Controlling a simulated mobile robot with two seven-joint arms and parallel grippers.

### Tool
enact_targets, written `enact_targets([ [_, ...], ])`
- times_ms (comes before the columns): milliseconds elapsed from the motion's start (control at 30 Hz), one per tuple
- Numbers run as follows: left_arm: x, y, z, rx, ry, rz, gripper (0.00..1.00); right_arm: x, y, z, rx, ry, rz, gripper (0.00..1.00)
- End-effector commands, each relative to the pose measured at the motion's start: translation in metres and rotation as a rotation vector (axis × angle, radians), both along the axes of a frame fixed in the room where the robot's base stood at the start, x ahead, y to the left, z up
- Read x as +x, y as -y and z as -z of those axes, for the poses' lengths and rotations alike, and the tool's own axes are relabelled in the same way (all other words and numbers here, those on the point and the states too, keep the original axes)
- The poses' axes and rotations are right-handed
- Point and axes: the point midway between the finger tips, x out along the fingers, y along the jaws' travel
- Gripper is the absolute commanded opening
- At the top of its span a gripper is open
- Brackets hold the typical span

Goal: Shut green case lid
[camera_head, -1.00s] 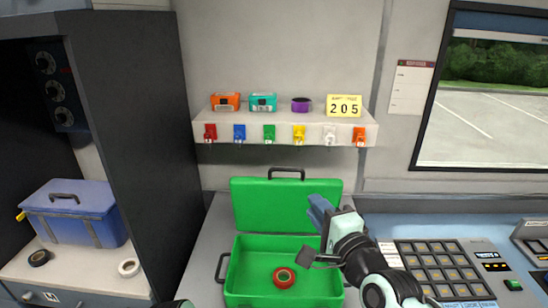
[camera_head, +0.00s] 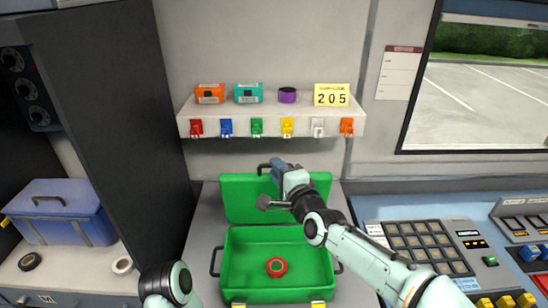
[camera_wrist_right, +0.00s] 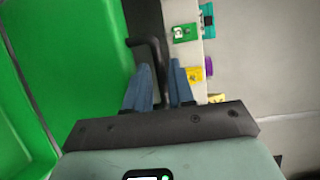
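The green case stands open on the counter, its lid (camera_head: 240,200) upright at the back and its tray (camera_head: 250,290) in front. A black handle (camera_head: 263,167) sits on the lid's top edge. My right gripper (camera_head: 279,166) is at this edge, beside the handle, and partly hides it. In the right wrist view its blue fingers (camera_wrist_right: 160,88) are apart, with part of the black handle (camera_wrist_right: 152,55) close to and partly between them; contact cannot be told. The lid (camera_wrist_right: 85,45) shows at left there. My left gripper is out of view; only part of that arm shows.
A red tape roll (camera_head: 276,267) lies inside the case. A shelf (camera_head: 270,112) with coloured hooks and small devices is above the lid. A button panel (camera_head: 425,245) is at right, and a blue box (camera_head: 60,215) at left.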

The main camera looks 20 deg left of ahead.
Motion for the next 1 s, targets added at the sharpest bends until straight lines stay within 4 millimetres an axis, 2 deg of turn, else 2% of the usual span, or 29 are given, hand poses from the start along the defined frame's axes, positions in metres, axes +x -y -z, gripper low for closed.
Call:
enact_targets([
  [33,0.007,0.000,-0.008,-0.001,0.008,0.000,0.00,0.007,-0.005,-0.003,-0.002,0.003,-0.001,0.23],
  [200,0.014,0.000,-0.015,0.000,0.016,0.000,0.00,0.017,-0.014,-0.001,0.001,0.002,0.000,0.23],
  [533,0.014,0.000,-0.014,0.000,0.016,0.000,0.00,0.019,-0.015,0.003,0.001,-0.001,0.001,0.23],
  [567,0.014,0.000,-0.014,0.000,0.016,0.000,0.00,0.019,-0.015,0.003,0.001,-0.001,0.001,0.17],
  [600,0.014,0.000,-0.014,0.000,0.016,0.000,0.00,0.019,-0.015,0.003,0.001,-0.001,0.001,0.04],
  [633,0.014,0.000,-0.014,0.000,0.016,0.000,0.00,0.019,-0.015,0.003,0.001,-0.001,0.001,0.00],
  [867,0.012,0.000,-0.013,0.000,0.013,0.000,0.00,0.018,-0.015,0.003,0.001,0.002,0.000,0.00],
  [1000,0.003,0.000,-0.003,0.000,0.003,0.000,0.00,0.015,-0.017,0.006,0.006,0.016,0.000,0.00],
])
